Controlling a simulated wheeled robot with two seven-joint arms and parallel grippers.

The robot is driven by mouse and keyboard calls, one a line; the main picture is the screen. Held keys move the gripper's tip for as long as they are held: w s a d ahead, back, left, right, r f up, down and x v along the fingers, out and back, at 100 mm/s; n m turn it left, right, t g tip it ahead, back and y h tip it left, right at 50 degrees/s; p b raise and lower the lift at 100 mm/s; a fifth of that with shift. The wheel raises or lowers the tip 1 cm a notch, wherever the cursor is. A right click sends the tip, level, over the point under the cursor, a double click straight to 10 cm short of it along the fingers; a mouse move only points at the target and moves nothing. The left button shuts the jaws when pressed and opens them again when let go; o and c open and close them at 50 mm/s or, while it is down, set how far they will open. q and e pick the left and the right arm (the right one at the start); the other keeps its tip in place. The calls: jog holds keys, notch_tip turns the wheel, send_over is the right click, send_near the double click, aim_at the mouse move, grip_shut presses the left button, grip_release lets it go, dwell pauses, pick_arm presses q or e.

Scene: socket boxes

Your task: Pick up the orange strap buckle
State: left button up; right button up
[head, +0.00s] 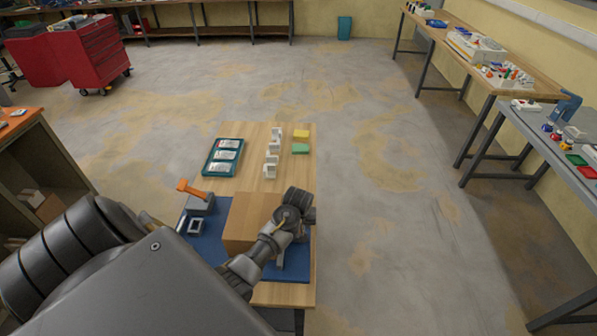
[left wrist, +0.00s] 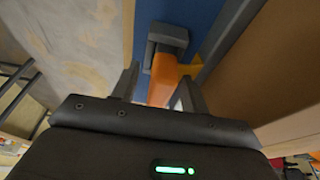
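In the left wrist view an orange strap buckle (left wrist: 164,78) extends down from a dark grey block (left wrist: 167,38), with a short orange branch to its right. The fingers of my left gripper (left wrist: 157,82) are spread on either side of it, with a gap visible on the left. Its lower end is hidden by the gripper body. In the head view my left wrist and gripper (head: 298,208) are at the right side of a brown box (head: 243,218), hiding what lies beneath. Another orange bar (head: 190,189) shows left of the box, by a grey block. My right gripper is not in view.
The box stands on a blue mat (head: 208,250) on a wooden table (head: 240,184). A teal tray (head: 209,165) with white packs, white blocks (head: 270,171) and yellow and green blocks (head: 301,148) occupy its far end. Open floor lies right of the table.

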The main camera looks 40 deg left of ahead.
pick_arm(q)
grip_shut()
jog(key=shift+r+b, duration=0.35)
jog(key=shift+r, duration=0.2)
notch_tip(320, 180, up, 2)
jog(key=shift+r+b, duration=0.2)
jog(key=shift+b, duration=0.4)
jog(key=w+d+b, duration=0.7)
jog(key=w+d, duration=0.4)
jog(key=d, duration=0.3)
jog(key=shift+d+b, duration=0.2)
jog(key=shift+b, duration=0.15)
jog(key=shift+s, duration=0.1)
